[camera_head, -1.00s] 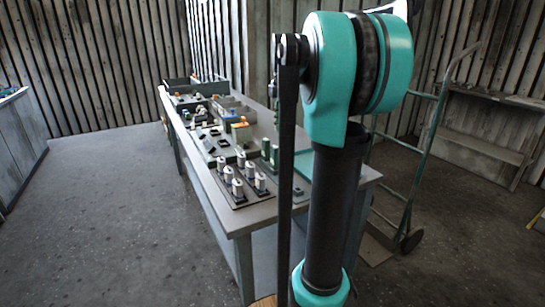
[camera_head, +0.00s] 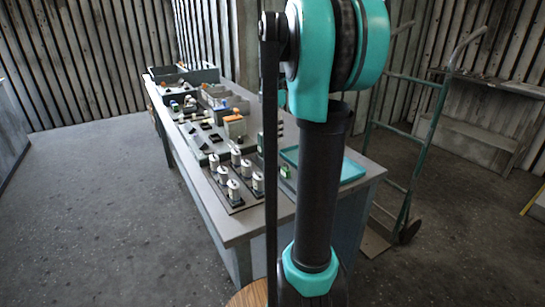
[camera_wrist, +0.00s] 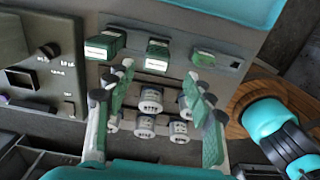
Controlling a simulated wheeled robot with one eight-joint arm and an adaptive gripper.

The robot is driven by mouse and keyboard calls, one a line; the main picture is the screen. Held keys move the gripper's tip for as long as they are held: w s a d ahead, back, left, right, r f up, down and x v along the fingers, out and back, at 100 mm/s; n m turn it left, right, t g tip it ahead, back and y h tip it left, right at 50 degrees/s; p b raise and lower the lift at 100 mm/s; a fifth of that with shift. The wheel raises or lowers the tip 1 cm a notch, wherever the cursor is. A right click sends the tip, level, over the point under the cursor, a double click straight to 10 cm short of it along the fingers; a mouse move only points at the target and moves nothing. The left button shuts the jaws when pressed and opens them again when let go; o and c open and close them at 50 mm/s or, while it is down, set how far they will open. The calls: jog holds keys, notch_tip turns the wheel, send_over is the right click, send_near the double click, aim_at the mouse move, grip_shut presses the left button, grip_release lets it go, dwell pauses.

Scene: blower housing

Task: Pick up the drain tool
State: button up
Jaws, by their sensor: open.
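I cannot tell for certain which item is the drain tool. In the wrist view three green pieces stand in a row on the bench: a labelled one at left (camera_wrist: 103,45), a labelled one in the middle (camera_wrist: 157,52) and a smaller one at right (camera_wrist: 203,57). The right one seems to show in the head view (camera_head: 286,172). My gripper (camera_wrist: 158,72) is open and empty, its green-padded fingers spread over the bench below this row. Several white cylinders with dark caps (camera_wrist: 150,98) show between the fingers. In the head view my arm hides the gripper.
The long bench (camera_head: 240,222) carries several dark trays and bins toward its far end. A teal tray (camera_head: 352,171) lies on its near right. A green hand truck (camera_head: 428,130) stands to the right. A round wooden top (camera_head: 248,294) is in front. The floor at left is clear.

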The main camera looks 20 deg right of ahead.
aim_at(273, 143)
notch_tip(273, 143, down, 4)
jog(key=shift+w+d+f, duration=0.1)
jog(key=shift+w+f, duration=0.05)
jog(key=shift+f, duration=1.2)
jog(key=shift+w+f, duration=0.15)
jog(key=shift+f, duration=1.15)
jog(key=shift+c, duration=0.3)
jog(key=c, duration=1)
